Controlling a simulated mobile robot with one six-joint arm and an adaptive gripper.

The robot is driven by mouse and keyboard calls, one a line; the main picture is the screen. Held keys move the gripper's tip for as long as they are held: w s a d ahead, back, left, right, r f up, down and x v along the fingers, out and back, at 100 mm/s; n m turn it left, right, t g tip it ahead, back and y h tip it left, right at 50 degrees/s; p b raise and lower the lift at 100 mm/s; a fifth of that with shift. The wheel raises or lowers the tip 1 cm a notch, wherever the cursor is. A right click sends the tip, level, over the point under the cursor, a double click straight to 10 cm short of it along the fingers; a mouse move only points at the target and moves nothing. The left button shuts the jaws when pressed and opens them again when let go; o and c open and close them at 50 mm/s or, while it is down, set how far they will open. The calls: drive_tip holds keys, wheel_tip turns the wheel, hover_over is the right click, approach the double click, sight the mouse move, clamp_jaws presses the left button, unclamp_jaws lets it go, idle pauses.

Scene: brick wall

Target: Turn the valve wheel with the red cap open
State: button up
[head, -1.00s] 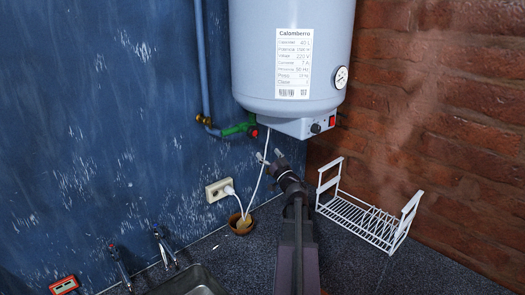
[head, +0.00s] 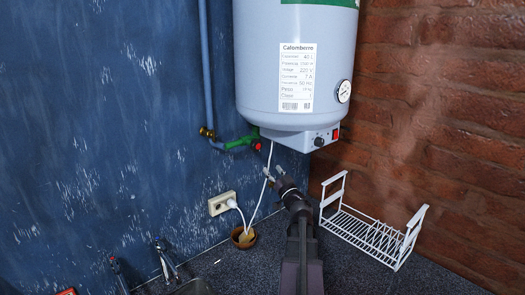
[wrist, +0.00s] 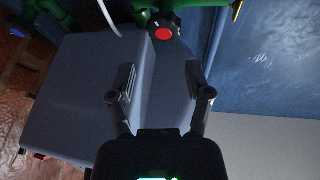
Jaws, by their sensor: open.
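The red cap (head: 258,148) shows at the end of the green pipe just under the white water heater, in the head view. In the wrist view the red cap (wrist: 163,33) is a round red disc at the top middle, on a dark round part with green pipe behind it. The rest of the valve wheel is hard to make out. My gripper (head: 273,171) is below and slightly right of the cap in the head view. In the wrist view my gripper (wrist: 160,78) has its two fingers spread apart with nothing between them, and the cap appears beyond them.
The water heater (head: 297,65) hangs above my gripper. A brass fitting (head: 207,133) sits on the blue pipe to the left. A white cable runs from the wall socket (head: 221,203) up past my gripper. A white wire rack (head: 370,238) stands at the right.

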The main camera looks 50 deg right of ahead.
drive_tip(key=w+d+m+g+h+p, duration=0.1)
drive_tip(key=w+m+g+h+p, duration=0.3)
drive_tip(key=w, duration=0.3)
drive_tip(key=m+g+h+p, duration=0.7)
drive_tip(key=m+g+p, duration=0.3)
drive_tip(key=g, duration=0.9)
approach(254, 141)
drive_tip(key=a, duration=0.2)
drive_tip(key=shift+w+a, duration=0.15)
drive_tip(key=shift+a, duration=0.2)
drive_tip(key=shift+d, duration=0.1)
drive_tip(key=d, duration=0.4)
drive_tip(key=s+d, duration=0.1)
drive_tip(key=d, duration=0.8)
drive_tip(key=shift+s+d, duration=0.3)
drive_tip(key=shift+c, duration=0.2)
clamp_jaws()
